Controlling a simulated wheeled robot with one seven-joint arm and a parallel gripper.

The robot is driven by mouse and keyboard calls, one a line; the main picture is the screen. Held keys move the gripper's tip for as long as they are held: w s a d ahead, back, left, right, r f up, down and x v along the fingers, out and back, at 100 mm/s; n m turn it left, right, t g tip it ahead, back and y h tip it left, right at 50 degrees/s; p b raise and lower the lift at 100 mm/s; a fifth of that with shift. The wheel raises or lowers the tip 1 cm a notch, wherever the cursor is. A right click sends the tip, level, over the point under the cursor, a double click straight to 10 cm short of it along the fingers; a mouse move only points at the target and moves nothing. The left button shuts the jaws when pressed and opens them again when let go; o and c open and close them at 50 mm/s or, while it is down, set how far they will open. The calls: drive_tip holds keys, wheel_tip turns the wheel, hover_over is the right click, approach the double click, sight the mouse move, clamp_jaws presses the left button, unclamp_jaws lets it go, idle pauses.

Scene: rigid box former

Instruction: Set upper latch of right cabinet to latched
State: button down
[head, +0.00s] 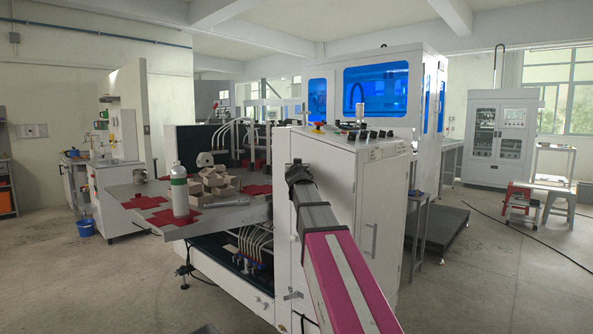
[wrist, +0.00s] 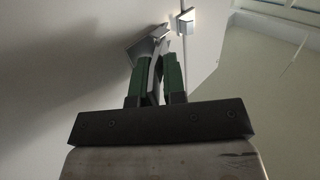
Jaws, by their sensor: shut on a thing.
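The right cabinet (head: 384,200) is a white box with a control top, in the middle of the head view. My gripper (wrist: 156,68) is at the upper part of its left-hand face, with green fingers shut on the metal lever of the upper latch (wrist: 147,46). The lever is tilted, and its lower part is hidden between the fingers. A small metal catch (wrist: 187,22) sits just beyond it, near a panel seam. I cannot tell whether lever and catch touch. In the head view my arm hides most of the upper latch.
A lower latch (head: 293,295) is on the same cabinet face. To the left, a grey table (head: 236,214) holds a white-green bottle (head: 180,192), brown box pieces (head: 217,181) and red sheets (head: 145,202). Open concrete floor (head: 480,270) lies to the right.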

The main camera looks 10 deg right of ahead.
drive_tip(key=shift+d+y, duration=0.3)
idle(0.4)
drive_tip(key=c, duration=1.3)
unclamp_jaws()
drive_tip(key=shift+d, duration=0.1)
drive_tip(key=shift+a, duration=0.2)
drive_tip(key=shift+s, duration=0.3)
drive_tip(key=s, duration=0.3)
drive_tip(key=s+a, duration=0.1)
drive_tip(key=s, duration=0.6)
drive_tip(key=shift+a, duration=0.35)
